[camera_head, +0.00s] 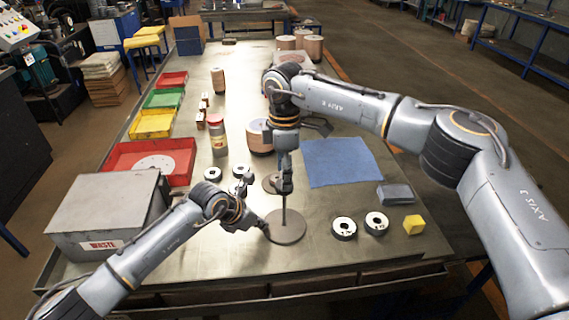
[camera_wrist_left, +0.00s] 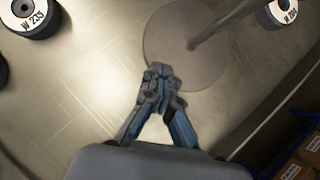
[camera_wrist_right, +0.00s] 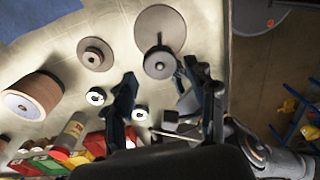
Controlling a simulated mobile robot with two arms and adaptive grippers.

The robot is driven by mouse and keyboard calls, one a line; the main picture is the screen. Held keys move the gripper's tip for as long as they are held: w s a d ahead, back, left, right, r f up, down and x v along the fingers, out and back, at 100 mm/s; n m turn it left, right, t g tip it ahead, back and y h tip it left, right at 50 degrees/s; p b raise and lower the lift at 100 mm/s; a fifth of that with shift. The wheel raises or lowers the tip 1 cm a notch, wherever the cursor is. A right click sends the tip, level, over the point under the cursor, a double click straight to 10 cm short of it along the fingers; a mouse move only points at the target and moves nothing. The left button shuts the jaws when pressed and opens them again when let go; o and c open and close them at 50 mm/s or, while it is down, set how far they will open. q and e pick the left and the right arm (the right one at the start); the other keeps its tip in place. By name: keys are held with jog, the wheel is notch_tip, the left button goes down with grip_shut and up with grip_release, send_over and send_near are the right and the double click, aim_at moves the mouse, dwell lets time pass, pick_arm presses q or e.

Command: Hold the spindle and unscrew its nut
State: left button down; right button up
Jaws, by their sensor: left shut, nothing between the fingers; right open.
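The spindle is a thin dark rod (camera_head: 284,205) standing upright on a round grey-brown base (camera_head: 286,233) near the table's front. In the right wrist view its top end with a round dark nut-like piece (camera_wrist_right: 159,63) shows over the base. My right gripper (camera_head: 285,186) is above the spindle. It is open, and its fingers (camera_wrist_right: 160,85) show either side below the spindle top, with nothing between them. My left gripper (camera_head: 264,231) is low at the base's left edge. In the left wrist view its fingertips (camera_wrist_left: 160,75) are shut together, empty, apart from the rod (camera_wrist_left: 212,28).
A brown disc with a hub (camera_head: 270,182) lies behind the spindle. Black-and-white rings (camera_head: 344,228) lie right and left of it. A grey waste box (camera_head: 105,208) and red tray (camera_head: 180,146) are left.

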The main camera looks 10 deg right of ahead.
jog(key=shift+f, duration=2.9)
jog(key=m, duration=0.4)
jog(key=a+m, duration=0.1)
jog(key=m, duration=0.2)
jog(key=shift+r+m, duration=0.1)
jog(key=shift+m, duration=0.6)
jog(key=shift+d+m, duration=0.4)
jog(key=shift+d, duration=0.05)
jog(key=shift+c, duration=0.4)
